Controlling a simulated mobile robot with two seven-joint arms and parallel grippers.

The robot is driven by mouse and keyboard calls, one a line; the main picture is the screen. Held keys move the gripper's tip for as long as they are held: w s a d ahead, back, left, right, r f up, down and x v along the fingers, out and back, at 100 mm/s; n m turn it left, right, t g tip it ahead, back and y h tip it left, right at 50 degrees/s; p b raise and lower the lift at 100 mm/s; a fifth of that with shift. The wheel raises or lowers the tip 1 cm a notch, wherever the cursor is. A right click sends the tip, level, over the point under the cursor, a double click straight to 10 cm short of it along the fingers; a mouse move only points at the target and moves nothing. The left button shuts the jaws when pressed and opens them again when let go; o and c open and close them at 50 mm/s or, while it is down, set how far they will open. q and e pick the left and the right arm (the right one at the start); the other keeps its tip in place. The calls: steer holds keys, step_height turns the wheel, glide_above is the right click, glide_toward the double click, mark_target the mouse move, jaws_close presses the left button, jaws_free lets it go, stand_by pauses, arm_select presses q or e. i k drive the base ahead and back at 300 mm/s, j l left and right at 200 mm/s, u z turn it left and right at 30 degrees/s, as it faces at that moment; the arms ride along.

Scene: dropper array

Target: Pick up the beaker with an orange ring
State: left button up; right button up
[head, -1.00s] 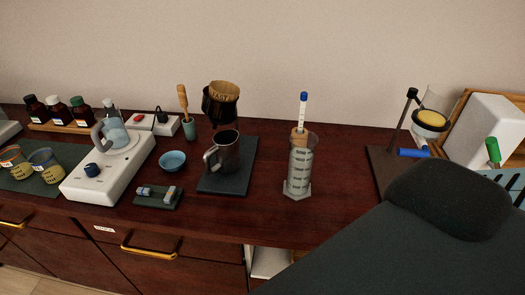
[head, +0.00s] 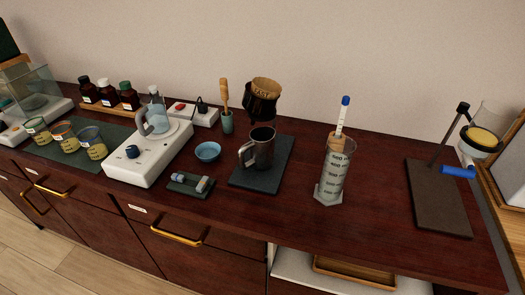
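The beaker with an orange ring (head: 64,138) stands upright on a dark green mat (head: 52,160) at the left of the counter. It holds a yellowish content in its lower part. It is the middle one of three beakers, between a beaker with a greenish ring (head: 37,131) on its left and a beaker with a blue ring (head: 91,144) on its right. Neither of my grippers is in the head view.
A white hotplate (head: 146,158) with a glass flask stands right of the mat. Brown bottles (head: 107,92) stand behind it, and a glass-walled balance (head: 38,95) stands at far left. A measuring cylinder (head: 334,175) stands farther right.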

mark_target(63, 133)
steer(key=u, duration=1.35)
